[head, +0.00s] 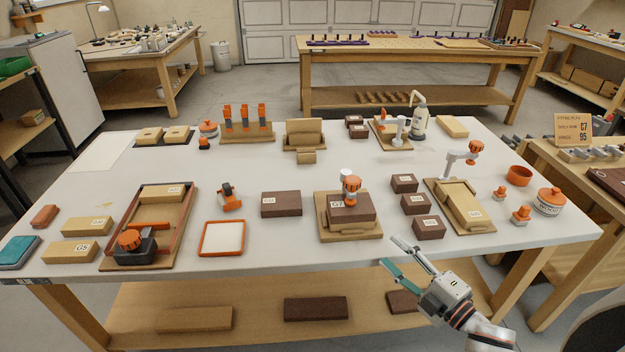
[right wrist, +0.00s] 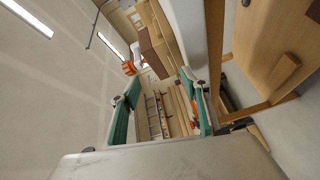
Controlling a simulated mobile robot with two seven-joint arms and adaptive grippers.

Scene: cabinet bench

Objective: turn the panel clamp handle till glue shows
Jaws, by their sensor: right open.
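Several clamp fixtures with orange handles stand on the white bench; I cannot tell for sure which is the panel clamp. The middle clamp (head: 351,188) has an upright orange handle above a dark labelled block (head: 362,208) on a wooden base. The right clamp (head: 474,148) has an orange handle on a grey arm beside a pale panel. The left clamp (head: 130,240) sits in a red-railed frame. No glue is visible at them. My right gripper (head: 393,252) is open and empty at the bench's front edge, below and right of the middle clamp. My left gripper is out of view.
Dark blocks (head: 415,204) stand between the middle and right clamps. An orange-rimmed tray (head: 222,239) lies left of the middle one. A lower shelf (head: 260,302) holds boards. The bench's front strip is mostly clear.

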